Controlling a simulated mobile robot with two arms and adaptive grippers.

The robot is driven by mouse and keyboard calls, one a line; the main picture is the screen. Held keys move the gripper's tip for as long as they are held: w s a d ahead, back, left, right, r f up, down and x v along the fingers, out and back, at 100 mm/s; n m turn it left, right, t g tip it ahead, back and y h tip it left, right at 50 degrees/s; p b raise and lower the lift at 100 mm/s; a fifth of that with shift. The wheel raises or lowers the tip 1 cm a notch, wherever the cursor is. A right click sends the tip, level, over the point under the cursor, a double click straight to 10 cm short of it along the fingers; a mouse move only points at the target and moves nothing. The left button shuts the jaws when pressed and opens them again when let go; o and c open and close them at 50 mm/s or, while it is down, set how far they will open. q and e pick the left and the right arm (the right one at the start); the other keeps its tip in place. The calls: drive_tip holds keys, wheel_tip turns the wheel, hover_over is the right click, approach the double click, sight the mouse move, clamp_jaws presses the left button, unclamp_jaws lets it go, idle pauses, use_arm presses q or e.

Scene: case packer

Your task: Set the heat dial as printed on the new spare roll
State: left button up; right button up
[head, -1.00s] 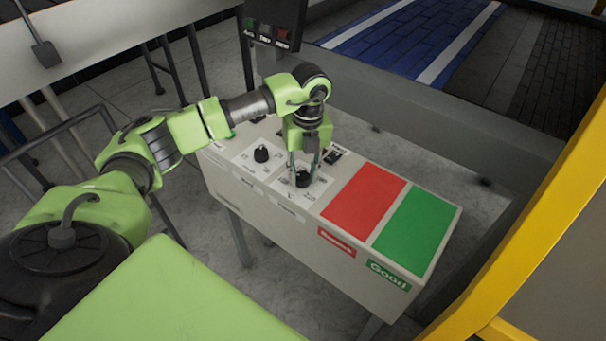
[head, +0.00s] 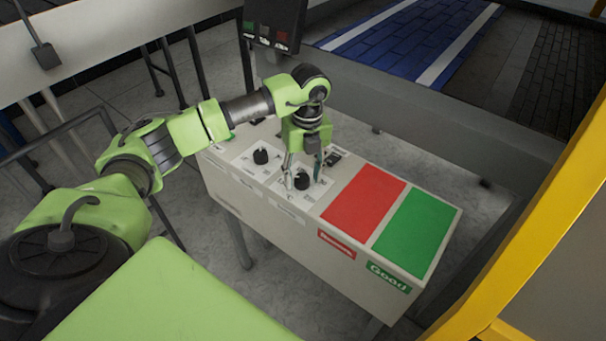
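A control box (head: 232,191) with a light grey top carries two black round dials. One dial (head: 261,156) is at the left of the panel and is clear of the gripper. The other dial (head: 302,182) is nearer the red area. My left gripper (head: 304,178) points down over this second dial, with its fingers spread on either side and a gap showing. The labels by the dials are too small to read, so I cannot tell which is heat or the exact setting. No spare roll can be made out. My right gripper is not in view.
A red pad (head: 364,198) and a green pad (head: 415,231) marked "Good" fill the box's right side. A dark screen (head: 274,22) stands behind. A yellow frame (head: 530,215) rises at the right. A blue striped conveyor (head: 410,40) lies at the back.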

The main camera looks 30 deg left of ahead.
sight(305, 177)
use_arm(q)
wheel_tip(305, 177, up, 12)
drive_tip(key=shift+w+d, duration=0.2)
drive_tip(key=shift+w, duration=0.05)
idle(0.4)
idle(0.4)
